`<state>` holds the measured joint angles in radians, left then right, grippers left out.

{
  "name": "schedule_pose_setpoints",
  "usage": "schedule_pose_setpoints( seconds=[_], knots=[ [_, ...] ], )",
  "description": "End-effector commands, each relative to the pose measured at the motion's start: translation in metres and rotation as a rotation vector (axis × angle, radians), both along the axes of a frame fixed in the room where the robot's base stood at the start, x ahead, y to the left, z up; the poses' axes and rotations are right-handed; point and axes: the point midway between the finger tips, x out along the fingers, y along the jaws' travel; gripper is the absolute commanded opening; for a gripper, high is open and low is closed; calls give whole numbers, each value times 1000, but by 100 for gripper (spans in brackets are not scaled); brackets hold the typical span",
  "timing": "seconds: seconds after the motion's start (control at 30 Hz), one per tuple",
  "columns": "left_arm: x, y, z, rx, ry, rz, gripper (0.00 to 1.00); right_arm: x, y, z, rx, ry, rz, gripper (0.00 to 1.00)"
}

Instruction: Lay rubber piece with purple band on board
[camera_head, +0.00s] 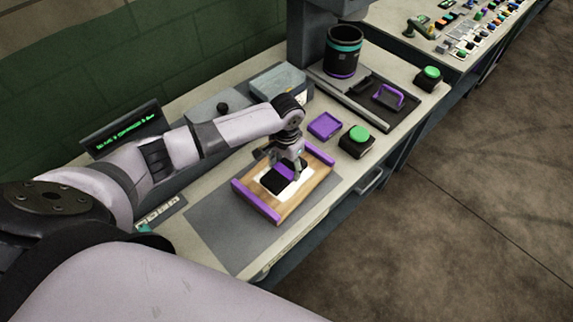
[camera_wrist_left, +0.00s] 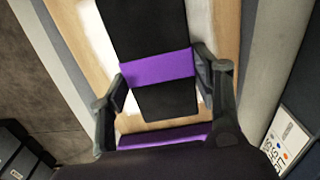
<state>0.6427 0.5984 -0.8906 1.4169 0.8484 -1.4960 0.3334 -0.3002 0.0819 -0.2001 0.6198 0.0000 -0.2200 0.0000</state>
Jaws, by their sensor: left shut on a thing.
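The rubber piece with the purple band is black (camera_head: 264,184) and lies over the white middle of the wooden board (camera_head: 290,208) in the head view. The board has purple strips along two opposite edges. My left gripper (camera_head: 291,172) is over the board and shut on the rubber piece. In the left wrist view the two fingers of my left gripper (camera_wrist_left: 160,88) sit on either side of the rubber piece (camera_wrist_left: 150,35), at its purple band. I cannot tell whether the piece touches the board. My right gripper is not in view.
A green button box (camera_head: 357,141) and a purple tray (camera_head: 325,126) stand right of the board. A black container (camera_head: 343,52) stands behind on a machine. A dark screen (camera_head: 122,128) stands at the back left. A grey mat (camera_head: 225,228) lies bare in front of the board.

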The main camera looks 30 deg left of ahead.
Motion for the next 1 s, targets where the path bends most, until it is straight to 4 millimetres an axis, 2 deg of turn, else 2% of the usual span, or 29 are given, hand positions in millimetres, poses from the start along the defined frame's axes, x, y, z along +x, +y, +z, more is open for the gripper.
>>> schedule_pose_setpoints(
  seconds=[0.3,0.33,0.6,1.0],
  knots=[
    [0,-1,-2,-1,-1,0,23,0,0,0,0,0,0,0],
    [0,-1,-3,-1,-1,0,59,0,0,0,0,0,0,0],
    [0,0,-2,-1,0,0,77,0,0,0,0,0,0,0],
    [0,0,3,0,-1,0,78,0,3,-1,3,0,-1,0]
  ],
)
